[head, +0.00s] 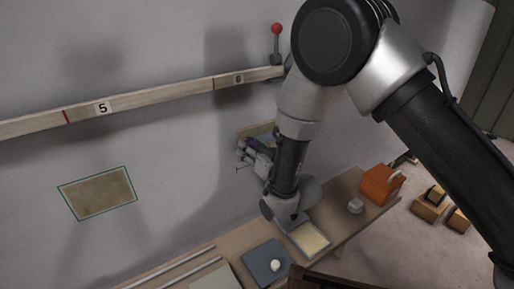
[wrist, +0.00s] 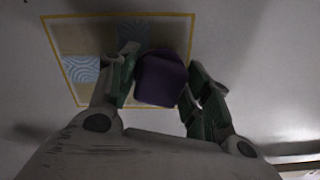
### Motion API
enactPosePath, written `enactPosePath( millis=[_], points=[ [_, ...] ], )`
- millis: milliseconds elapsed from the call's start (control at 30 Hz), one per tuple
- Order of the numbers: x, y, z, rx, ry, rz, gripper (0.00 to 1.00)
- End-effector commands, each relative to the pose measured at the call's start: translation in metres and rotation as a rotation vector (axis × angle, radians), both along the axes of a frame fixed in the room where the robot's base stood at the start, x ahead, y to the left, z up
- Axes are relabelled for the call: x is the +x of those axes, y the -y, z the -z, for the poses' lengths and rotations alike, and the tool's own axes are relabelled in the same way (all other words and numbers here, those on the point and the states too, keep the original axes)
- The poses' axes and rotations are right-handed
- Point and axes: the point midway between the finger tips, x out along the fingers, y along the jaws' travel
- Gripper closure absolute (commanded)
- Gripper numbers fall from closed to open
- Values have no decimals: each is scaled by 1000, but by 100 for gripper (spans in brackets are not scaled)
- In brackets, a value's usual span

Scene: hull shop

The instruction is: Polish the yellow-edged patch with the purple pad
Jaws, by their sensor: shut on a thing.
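The yellow-edged patch (wrist: 68,40) is on the pale wall and fills the upper left of the wrist view. Its inside is mostly dull tan, with a pale blue swirled area (wrist: 80,71) at the left and a darker swirled area (wrist: 131,34) near the top middle. My gripper (wrist: 160,84) is shut on the purple pad (wrist: 162,76), in front of the patch's right part. I cannot tell whether the pad touches the wall. In the head view, the patch (head: 257,130) is partly hidden behind my arm, with my gripper (head: 250,156) and the purple pad (head: 249,144) at it.
A green-edged patch (head: 98,193) is on the wall at left. A numbered wooden rail (head: 150,97) runs above, with a red-knobbed lever (head: 277,30). The bench below holds a shallow tray (head: 308,240), a blue-grey mat (head: 262,258) with a white knob, and an orange box (head: 381,184).

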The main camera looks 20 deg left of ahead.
Motion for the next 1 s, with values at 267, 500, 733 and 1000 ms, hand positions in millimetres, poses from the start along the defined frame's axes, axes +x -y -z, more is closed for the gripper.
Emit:
enactPosePath(
  millis=[267, 500, 733, 1000],
  points=[
    [-11, -10, 0, 0, 0, -2, 72],
    [-23, -20, -1, 1, 1, -2, 72],
    [-23, -20, -15, 2, 2, 0, 72],
    [-19, -16, -21, 0, 0, 2, 72]
  ],
)
